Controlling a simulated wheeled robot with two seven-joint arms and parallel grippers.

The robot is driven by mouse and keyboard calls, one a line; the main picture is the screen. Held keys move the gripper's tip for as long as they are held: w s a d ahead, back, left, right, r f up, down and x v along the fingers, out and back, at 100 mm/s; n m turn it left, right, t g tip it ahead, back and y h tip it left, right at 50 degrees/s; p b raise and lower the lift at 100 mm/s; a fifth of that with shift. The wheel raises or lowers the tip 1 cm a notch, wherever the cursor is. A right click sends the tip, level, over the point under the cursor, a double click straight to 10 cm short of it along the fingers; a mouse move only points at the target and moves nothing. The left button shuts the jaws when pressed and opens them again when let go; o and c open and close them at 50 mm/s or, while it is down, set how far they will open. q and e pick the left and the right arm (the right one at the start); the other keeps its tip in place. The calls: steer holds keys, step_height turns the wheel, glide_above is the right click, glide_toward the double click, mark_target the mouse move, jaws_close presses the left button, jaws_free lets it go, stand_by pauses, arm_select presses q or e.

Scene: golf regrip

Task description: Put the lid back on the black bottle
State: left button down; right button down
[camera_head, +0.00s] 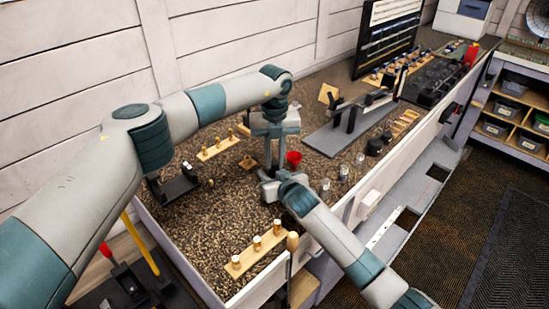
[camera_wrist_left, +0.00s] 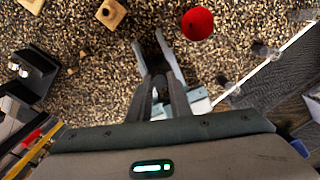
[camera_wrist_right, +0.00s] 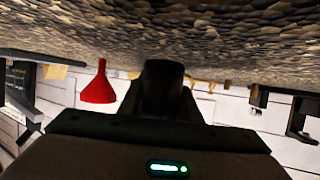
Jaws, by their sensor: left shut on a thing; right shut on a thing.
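My left gripper (camera_head: 268,165) points down over the gravel-patterned bench top, and its fingers also show in the left wrist view (camera_wrist_left: 162,82). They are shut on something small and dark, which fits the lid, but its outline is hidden. My right gripper (camera_head: 272,182) comes in from the lower right and meets the left one. In the right wrist view it is shut on a dark upright cylinder, the black bottle (camera_wrist_right: 163,82). The contact between lid and bottle is hidden, so I cannot tell whether they touch.
A red funnel (camera_head: 293,159) stands close beside both grippers. Small clear jars (camera_head: 325,186) stand to the right, and a black pot (camera_head: 375,147) is farther off. Wooden peg racks (camera_head: 255,252) lie in front and behind. A black stand (camera_head: 174,184) is at left.

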arm_select(q)
steer(key=m, duration=0.4)
steer(key=shift+m, duration=0.3)
steer(key=m, duration=1.3)
steer(key=c, duration=1.5)
jaws_free()
steer(key=shift+c, duration=0.2)
step_height(320, 180, up, 12)
